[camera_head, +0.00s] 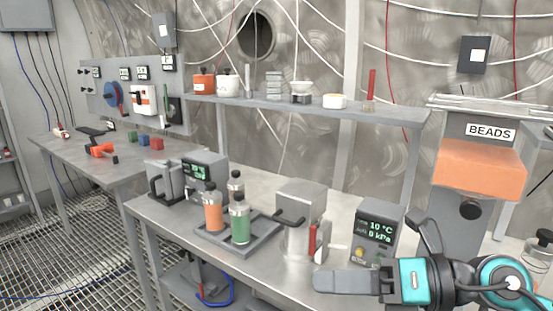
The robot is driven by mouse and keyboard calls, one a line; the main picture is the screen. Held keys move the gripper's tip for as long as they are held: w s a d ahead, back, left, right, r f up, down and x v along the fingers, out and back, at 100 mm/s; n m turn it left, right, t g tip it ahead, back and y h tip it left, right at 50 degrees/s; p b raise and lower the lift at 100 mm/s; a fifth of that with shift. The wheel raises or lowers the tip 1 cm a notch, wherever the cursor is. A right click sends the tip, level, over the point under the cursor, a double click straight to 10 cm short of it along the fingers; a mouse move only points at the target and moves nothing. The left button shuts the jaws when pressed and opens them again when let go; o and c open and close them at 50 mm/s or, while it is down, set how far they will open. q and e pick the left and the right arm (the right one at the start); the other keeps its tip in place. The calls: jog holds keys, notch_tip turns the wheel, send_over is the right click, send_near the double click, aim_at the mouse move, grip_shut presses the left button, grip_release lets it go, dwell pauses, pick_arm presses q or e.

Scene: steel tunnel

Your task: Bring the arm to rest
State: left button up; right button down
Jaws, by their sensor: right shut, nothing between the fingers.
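My right arm comes in from the lower right, with teal and dark grey links. Its gripper (345,281) is shut and empty, pointing left over the front right edge of the steel bench (180,236). It is in front of the grey device with a display (376,228) and below the box-shaped machine with a dark handle (301,205). A gap between the gripper and the bench top cannot be judged. My left gripper is not in view.
A tray (263,246) with orange (213,211) and green (240,219) bottles stands mid-bench. A shelf (300,106) with pots and jars runs behind. A BEADS dispenser (478,168) stands at right. A second table (75,152) is at left, above grated floor.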

jog(key=w+d+f+m+t+h, duration=0.2)
jog(key=d+f+m+t+h, duration=0.35)
jog(key=m, duration=0.85)
jog(key=w+d+f+m+t+h, duration=0.2)
jog(key=f+m+t, duration=0.6)
jog(key=m, duration=0.6)
jog(key=s+d+f+m+g+h, duration=0.1)
jog(key=s+f+m+g+h, duration=0.2)
jog(key=f, duration=0.6)
jog(key=s+d+f+m+g+h, duration=0.1)
jog(key=s+f+m+g+h, duration=0.2)
jog(key=s+f+m, duration=0.5)
notch_tip(320, 180, down, 2)
jog(key=shift+s+d+f+p, duration=0.15)
jog(key=shift+s+d+p, duration=0.2)
jog(key=shift+s, duration=0.4)
jog(key=shift+g, duration=0.25)
